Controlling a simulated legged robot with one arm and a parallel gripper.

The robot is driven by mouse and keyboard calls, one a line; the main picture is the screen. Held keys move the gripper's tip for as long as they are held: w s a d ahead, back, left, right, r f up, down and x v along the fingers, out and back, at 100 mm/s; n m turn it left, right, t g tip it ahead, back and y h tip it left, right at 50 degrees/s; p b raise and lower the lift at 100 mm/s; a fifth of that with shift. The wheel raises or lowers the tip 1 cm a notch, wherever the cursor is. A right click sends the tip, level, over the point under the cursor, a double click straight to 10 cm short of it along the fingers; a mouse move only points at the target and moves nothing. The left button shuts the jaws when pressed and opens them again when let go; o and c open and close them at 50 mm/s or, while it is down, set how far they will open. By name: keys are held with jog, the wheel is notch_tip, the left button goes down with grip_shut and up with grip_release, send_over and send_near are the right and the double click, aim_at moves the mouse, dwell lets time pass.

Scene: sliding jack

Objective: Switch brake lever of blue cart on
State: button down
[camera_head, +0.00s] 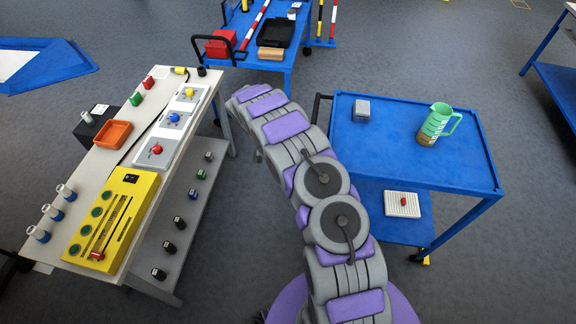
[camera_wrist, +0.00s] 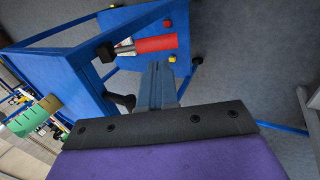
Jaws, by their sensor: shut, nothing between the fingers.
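The blue cart (camera_head: 390,150) stands at the right in the head view, with a black handle (camera_head: 319,106) on its left end. It also shows at the left in the wrist view (camera_wrist: 62,82). My arm reaches up along the cart's left side. My gripper (camera_wrist: 160,68) points toward the cart's handle end and lower shelf in the wrist view, shut and empty. It appears apart from the cart. Small yellow parts (camera_wrist: 172,58) show near the fingertips. I cannot tell whether one is the brake lever. The lever's setting is not clear.
A green pitcher (camera_head: 438,122) and a grey box (camera_head: 362,110) stand on the cart. A white block (camera_head: 402,204) lies on its lower shelf. A workbench (camera_head: 75,190) is at left, another blue cart (camera_head: 283,60) behind. Grey floor is clear at lower right.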

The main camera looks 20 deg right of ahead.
jog(key=s+r+n+p, duration=0.1)
jog(key=s+r, duration=0.2)
jog(key=r, duration=0.7)
jog(key=s+r, duration=0.2)
jog(key=r, duration=0.8)
jog(key=s+a+r+n+y, duration=0.1)
jog(key=s+a+r, duration=0.2)
jog(key=s+r, duration=0.8)
jog(key=s+a+r+n+y, duration=0.1)
jog(key=s+a, duration=0.1)
jog(key=s, duration=0.7)
jog(key=s+a+r+n+y, duration=0.1)
jog(key=s+a+n, duration=0.1)
jog(key=s, duration=0.7)
jog(key=s+a+r+n+t+y, duration=0.1)
jog(key=s+a, duration=0.3)
jog(key=s, duration=0.5)
jog(key=shift+a+n+y, duration=0.15)
jog(key=shift+n+y, duration=0.15)
jog(key=shift+n, duration=0.1)
